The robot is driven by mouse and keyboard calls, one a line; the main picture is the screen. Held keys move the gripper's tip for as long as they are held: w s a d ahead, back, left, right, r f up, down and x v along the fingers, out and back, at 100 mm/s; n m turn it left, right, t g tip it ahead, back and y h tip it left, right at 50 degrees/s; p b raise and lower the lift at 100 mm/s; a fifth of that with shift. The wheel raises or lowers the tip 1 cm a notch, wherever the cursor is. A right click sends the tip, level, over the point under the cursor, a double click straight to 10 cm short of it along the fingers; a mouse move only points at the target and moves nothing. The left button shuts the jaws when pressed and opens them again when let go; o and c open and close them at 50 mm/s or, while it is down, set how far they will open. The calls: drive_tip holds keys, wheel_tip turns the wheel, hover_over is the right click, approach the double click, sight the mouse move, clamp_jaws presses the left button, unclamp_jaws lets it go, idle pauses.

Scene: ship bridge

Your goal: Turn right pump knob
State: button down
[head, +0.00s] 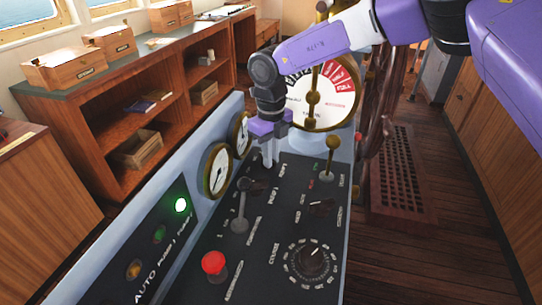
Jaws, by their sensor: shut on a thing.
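My gripper (269,163) points down at the far end of the black console panel. It is shut on a small black knob, taken to be the right pump knob (260,186). The fingers hide part of the knob, and its label is too small to read. My purple and grey arm reaches in from the upper right.
A grey lever (240,207), a brass lever (331,158), a red button (214,263), another black knob (321,207) and a course dial (313,259) share the panel. Round gauges (217,171) stand at its left edge. A large brass telegraph dial (325,95) rises behind.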

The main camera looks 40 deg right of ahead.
drive_tip(key=shift+n, duration=0.3)
drive_tip(key=n+p, duration=0.2)
drive_tip(key=shift+d+r+n, duration=0.1)
drive_tip(key=shift+d+n, duration=0.1)
drive_tip(key=shift+n, duration=0.2)
drive_tip(key=n, duration=0.2)
drive_tip(key=shift+w+d+n+p, duration=0.1)
drive_tip(key=shift+d+n+p, duration=0.1)
drive_tip(key=shift+n+p, duration=0.15)
drive_tip(key=n, duration=0.3)
drive_tip(key=n+p, duration=0.1)
drive_tip(key=n, duration=0.1)
drive_tip(key=shift+w+d+n, duration=0.2)
drive_tip(key=shift+w+n, duration=0.1)
drive_tip(key=shift+n, duration=0.05)
drive_tip(key=c, duration=1.5)
unclamp_jaws()
drive_tip(key=shift+o, duration=0.2)
